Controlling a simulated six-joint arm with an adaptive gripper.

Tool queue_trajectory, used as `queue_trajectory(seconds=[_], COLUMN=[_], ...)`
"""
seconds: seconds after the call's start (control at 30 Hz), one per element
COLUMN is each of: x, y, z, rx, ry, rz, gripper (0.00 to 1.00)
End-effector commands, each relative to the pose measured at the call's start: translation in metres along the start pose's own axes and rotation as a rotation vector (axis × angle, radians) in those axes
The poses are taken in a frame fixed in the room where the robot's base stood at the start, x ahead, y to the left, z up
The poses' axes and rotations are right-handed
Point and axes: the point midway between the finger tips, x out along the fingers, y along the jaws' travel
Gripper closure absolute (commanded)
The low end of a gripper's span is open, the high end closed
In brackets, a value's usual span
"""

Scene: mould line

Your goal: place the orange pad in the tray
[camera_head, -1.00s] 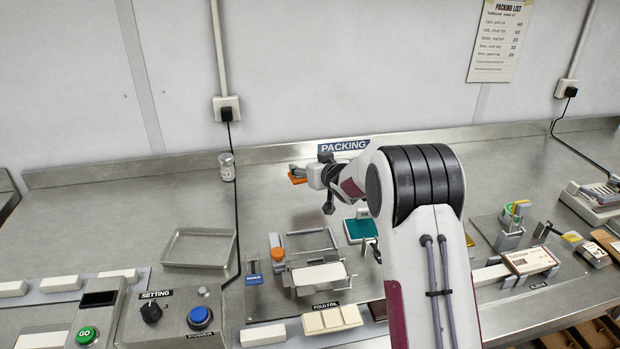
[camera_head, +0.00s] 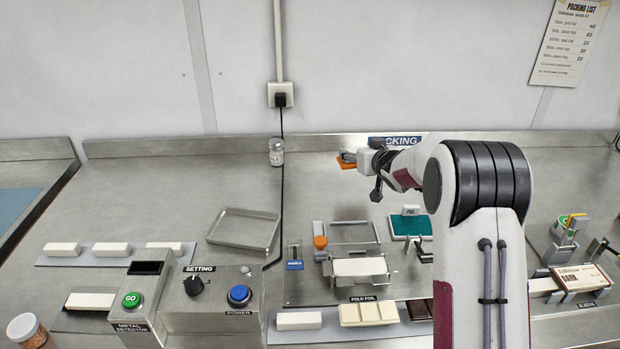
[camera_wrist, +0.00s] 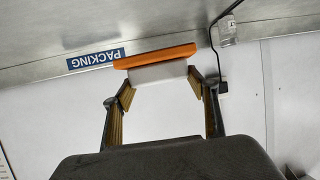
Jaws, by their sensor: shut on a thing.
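The orange pad (camera_head: 352,165) is at the tip of my gripper (camera_head: 360,159), held in the air in front of the back wall. In the wrist view the orange pad (camera_wrist: 155,56) shows as a thin orange plate with a pale block (camera_wrist: 159,75) on its near side. The two fingers of my gripper (camera_wrist: 160,88) are shut on this pale block. The empty metal tray (camera_head: 243,229) lies on the bench, to the left of and nearer than the pad. The pad is well apart from the tray.
A metal detector box (camera_head: 140,300) and a control box with knob and blue button (camera_head: 215,300) stand in front of the tray. A foil-folding fixture (camera_head: 360,267) is to its right. A jar (camera_head: 276,152) and a black cable are behind.

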Motion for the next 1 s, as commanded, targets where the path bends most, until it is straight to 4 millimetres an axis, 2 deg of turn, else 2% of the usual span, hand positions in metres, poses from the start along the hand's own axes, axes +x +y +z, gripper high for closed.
queue_trajectory(seconds=[0.17, 0.37, 0.47, 0.73, 1.0], x=[0.0, -0.004, -0.011, -0.044, -0.089], y=[-0.006, -0.029, -0.053, -0.135, -0.213], z=[-0.002, -0.019, -0.026, -0.031, -0.015], rx=[-0.003, -0.015, -0.027, -0.086, -0.155], ry=[0.001, 0.003, 0.002, 0.002, -0.001], rz=[-0.007, -0.033, -0.063, -0.204, -0.373], gripper=[0.63, 0.63, 0.63, 0.63, 0.63])
